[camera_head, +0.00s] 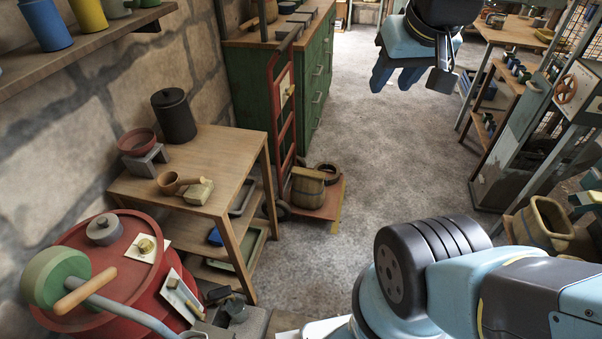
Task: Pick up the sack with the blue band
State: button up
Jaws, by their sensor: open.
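My gripper (397,80) hangs at the top, right of centre, above the bare floor. It is open, with blue fingers pointing down and nothing visible between them.
A wooden table (225,142) with a dark canister (174,115) stands at the left. A red hand truck (283,110) carries a wooden tub (308,187). A red drum (100,255) is at the front left. Shelving (500,100) stands at the right. The middle floor (370,140) is clear.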

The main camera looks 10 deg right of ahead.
aim_at(307, 188)
jog(key=u, duration=0.05)
jog(key=i, duration=0.85)
jog(key=z, duration=0.1)
